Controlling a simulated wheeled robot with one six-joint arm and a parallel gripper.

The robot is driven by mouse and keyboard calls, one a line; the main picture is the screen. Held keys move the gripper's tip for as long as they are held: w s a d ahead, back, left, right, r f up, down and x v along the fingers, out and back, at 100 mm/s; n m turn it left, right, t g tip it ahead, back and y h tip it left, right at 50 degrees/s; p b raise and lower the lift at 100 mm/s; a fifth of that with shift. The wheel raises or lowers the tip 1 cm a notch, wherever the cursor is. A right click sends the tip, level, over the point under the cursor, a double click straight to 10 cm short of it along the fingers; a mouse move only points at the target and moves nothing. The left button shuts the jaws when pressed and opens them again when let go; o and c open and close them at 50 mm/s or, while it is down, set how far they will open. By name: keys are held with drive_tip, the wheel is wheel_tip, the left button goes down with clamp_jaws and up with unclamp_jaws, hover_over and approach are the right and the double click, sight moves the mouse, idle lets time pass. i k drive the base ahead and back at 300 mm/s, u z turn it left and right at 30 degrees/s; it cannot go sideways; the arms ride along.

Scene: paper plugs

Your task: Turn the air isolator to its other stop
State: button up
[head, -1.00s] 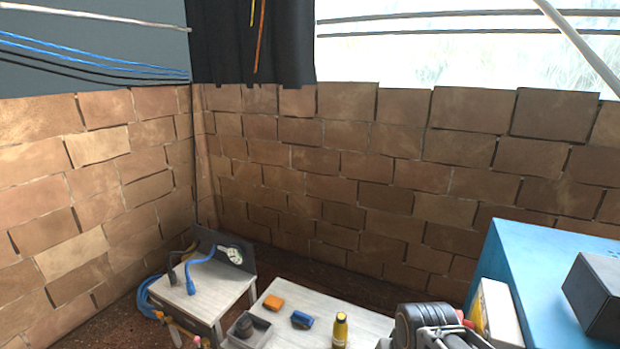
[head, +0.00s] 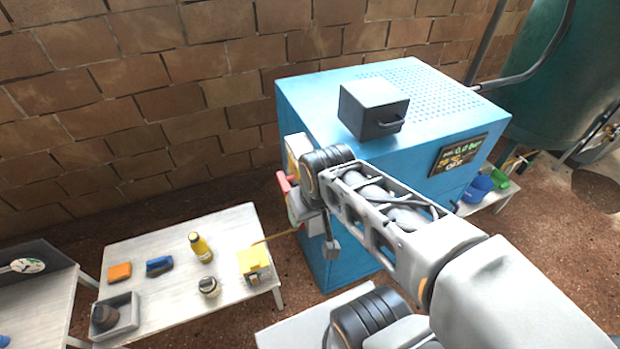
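A red handle (head: 286,182), which looks like the air isolator's lever, shows at the left side of the blue cabinet (head: 345,215). It sits beside a cream-coloured box (head: 297,147) on that side. My arm reaches in from the lower right, and its dark round joint is right beside the handle in the picture. The arm hides part of the fitting around the handle. My gripper (head: 331,249) seems to be the small grey end hanging below that joint, below and right of the red handle. Its fingers are too small and covered to read.
A black box (head: 373,107) stands on the cabinet. A pale table (head: 150,245) at left holds an orange block, a blue item, a yellow bottle (head: 201,247), a jar, a yellow device (head: 254,263) and a grey tray (head: 118,318). A green tank (head: 545,85) stands at right.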

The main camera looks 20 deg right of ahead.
sight(285, 182)
drive_tip(key=z, duration=0.05)
drive_tip(key=k, duration=1.25)
drive_tip(key=u, duration=0.8)
drive_tip(key=i, duration=1.45)
drive_tip(key=z, duration=0.55)
